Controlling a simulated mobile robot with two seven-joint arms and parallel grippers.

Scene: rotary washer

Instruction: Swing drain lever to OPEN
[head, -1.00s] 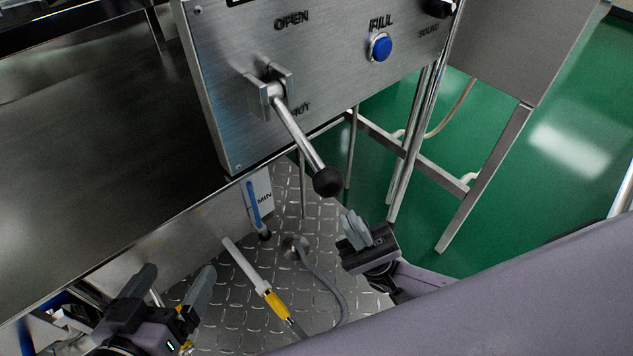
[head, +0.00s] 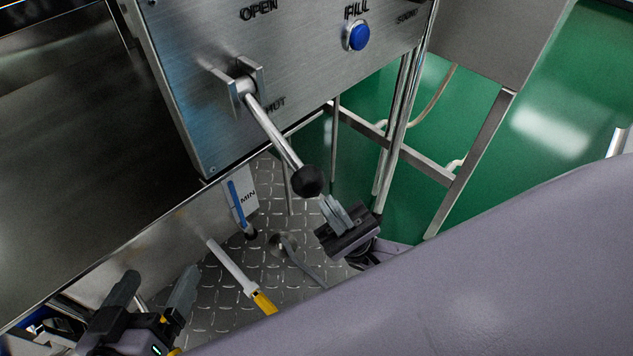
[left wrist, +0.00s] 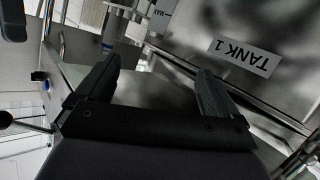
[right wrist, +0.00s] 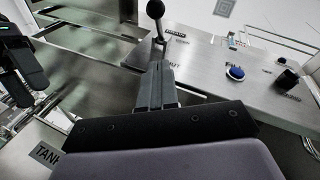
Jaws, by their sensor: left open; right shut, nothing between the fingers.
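The drain lever (head: 270,130) is a steel rod with a black ball knob (head: 307,181). It pivots in a bracket on the steel panel and points down and right, past the SHUT label; the OPEN label (head: 259,11) is above the bracket. My right gripper (head: 331,206) is shut and empty, its tips just below the knob; whether they touch it I cannot tell. In the right wrist view the knob (right wrist: 155,9) stands beyond the shut fingers (right wrist: 158,70). My left gripper (head: 155,287) is open and empty at the lower left; its open fingers show in the left wrist view (left wrist: 152,82).
A blue FILL button (head: 358,36) sits on the panel right of the lever. A white and yellow pipe handle (head: 240,276) is between my grippers. Frame legs (head: 398,130) stand at the right.

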